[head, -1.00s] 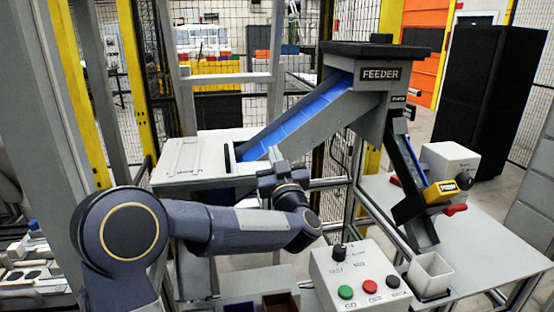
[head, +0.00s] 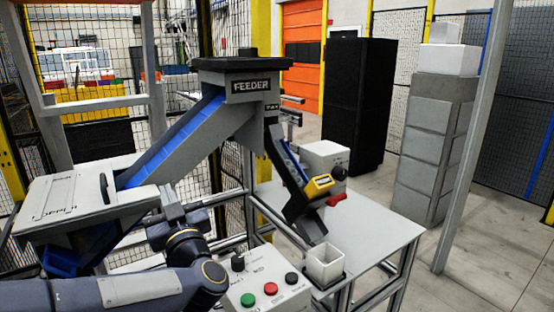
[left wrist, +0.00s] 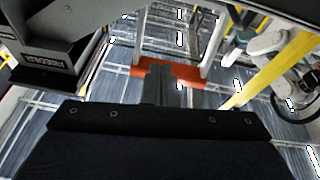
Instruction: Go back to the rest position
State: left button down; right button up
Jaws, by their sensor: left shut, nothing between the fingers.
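My left arm comes in from the lower left in the head view. My left gripper (head: 166,198) is in front of the feeder's lower chute end and tray. It looks apart from them, but the exact gap is hard to judge. In the left wrist view its fingers (left wrist: 160,85) are together with nothing between them. My right gripper is not in view.
The feeder (head: 252,86) with its blue chute (head: 172,145) and grey tray (head: 75,192) stands ahead. A button box (head: 262,285) is right of my arm. Open floor lies at right.

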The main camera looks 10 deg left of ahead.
pick_arm(q)
jog(key=s+d+f+m+g+h, duration=0.2)
jog(key=s+f+h, duration=0.3)
jog(key=s, duration=0.4)
jog(key=s+d+f+m+g+h+p, duration=0.1)
jog(key=s+d+f+m+g+h, duration=0.1)
jog(key=s+f+g+h, duration=0.3)
jog(key=s+d+f+m+g+h, duration=0.3)
jog(key=s+f+h, duration=0.4)
jog(key=s+f, duration=0.3)
jog(key=s+g, duration=0.1)
jog(key=s, duration=0.2)
jog(key=shift+s+d+f, duration=0.15)
jog(key=shift+d+f, duration=0.05)
jog(key=shift+d, duration=0.1)
